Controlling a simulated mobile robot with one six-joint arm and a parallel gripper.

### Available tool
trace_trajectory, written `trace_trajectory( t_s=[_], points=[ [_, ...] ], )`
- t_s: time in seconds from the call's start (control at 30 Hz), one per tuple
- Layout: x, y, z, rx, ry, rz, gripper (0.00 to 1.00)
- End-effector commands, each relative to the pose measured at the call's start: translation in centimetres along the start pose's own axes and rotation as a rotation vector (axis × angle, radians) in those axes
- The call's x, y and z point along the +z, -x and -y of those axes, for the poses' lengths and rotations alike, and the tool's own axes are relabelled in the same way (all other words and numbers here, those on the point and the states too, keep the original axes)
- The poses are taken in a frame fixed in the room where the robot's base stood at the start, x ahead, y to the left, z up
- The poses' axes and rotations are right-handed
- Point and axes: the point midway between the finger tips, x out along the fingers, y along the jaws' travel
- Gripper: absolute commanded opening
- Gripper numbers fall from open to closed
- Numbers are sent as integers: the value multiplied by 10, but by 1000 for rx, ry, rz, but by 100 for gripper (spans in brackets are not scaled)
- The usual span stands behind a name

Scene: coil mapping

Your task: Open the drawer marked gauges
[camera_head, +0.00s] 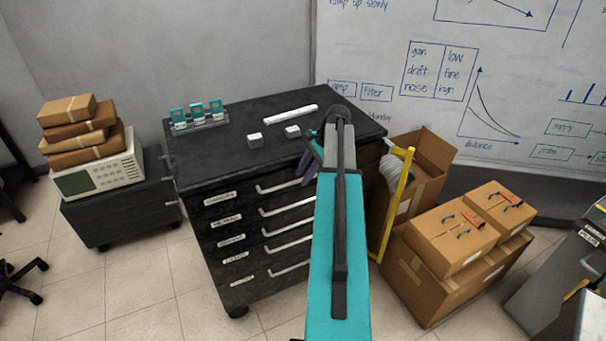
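A black drawer cabinet (184,160) stands in the middle against the wall. Its front has a column of several drawers, each with a white label at left and a silver bar handle. The top label (220,198) and the lowest label (241,281) are too small to read surely, so I cannot tell which drawer is marked gauges. All visible drawer fronts look shut. My gripper (309,164) is near the cabinet's upper right front, apart from the visible handles. My teal arm covers most of it and the right part of the drawers. I cannot see its finger gap.
On the cabinet top are a rack with teal pieces (199,114), two small white blocks (255,140) and a white bar (290,114). Cardboard boxes (435,274) and a yellow frame (396,203) crowd the right. Tiled floor (150,290) is free in front at left.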

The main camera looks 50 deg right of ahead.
Motion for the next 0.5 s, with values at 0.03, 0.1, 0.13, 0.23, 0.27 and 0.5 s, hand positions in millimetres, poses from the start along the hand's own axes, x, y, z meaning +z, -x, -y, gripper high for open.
trace_trajectory(
  t_s=[0.03, 0.1, 0.13, 0.23, 0.27, 0.5],
  points=[
    [0, 0, 0, 0, 0, 0, 29],
    [0, 0, 0, 0, 0, 0, 29],
    [0, 0, 0, 0, 0, 0, 29],
    [0, 0, 0, 0, -1, 0, 29],
    [0, 0, 0, -1, -1, 0, 26],
    [-1, 0, 0, -2, -1, 0, 0]
  ],
)
